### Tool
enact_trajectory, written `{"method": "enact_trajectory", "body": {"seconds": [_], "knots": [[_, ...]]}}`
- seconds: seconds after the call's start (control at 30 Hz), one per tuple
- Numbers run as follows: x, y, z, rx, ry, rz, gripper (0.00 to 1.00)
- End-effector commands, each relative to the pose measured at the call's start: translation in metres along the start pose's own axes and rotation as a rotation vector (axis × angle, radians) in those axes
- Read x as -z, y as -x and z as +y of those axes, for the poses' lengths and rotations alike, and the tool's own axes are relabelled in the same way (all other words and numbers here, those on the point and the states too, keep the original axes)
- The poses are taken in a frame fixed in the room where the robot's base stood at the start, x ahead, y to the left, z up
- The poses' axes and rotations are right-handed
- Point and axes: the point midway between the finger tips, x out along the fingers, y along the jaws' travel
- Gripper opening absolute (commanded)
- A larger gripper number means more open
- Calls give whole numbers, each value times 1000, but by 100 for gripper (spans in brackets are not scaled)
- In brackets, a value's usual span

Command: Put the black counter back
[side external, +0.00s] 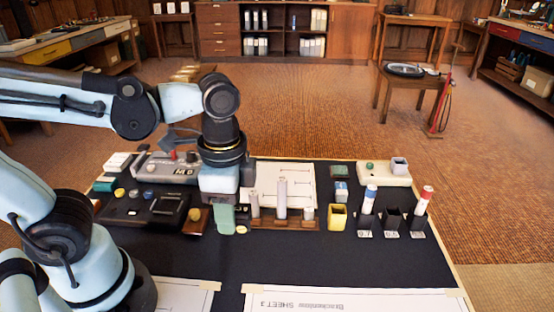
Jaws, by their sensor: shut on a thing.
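My gripper (225,220) points down over the dark board (290,253), just left of a wooden stand with upright pale pegs. I cannot make out a black counter there. Small round pieces in yellow (119,193) and blue (133,193) lie on a black tray (125,213) at the left. A black square piece (168,208) is also on that side. A dull yellow round piece (194,214) is close left of my gripper.
The peg stand (285,224) is close right of my gripper. Further right are a yellow cup (337,216) and black holders (390,220), two with red-topped or blue-topped tubes. A grey device (165,168) stands behind left. The board's front middle is bare, above paper sheets (350,300).

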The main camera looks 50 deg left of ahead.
Motion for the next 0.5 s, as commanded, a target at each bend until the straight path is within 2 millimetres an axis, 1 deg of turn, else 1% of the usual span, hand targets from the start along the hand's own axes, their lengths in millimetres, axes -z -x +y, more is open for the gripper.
{"method": "enact_trajectory", "body": {"seconds": [0.13, 0.23, 0.5], "knots": [[-1, -8, -3, 0, 2, 0, 2], [-4, -15, -13, 0, 6, 0, 2], [-22, -46, -60, 0, 9, 0, 2]]}}
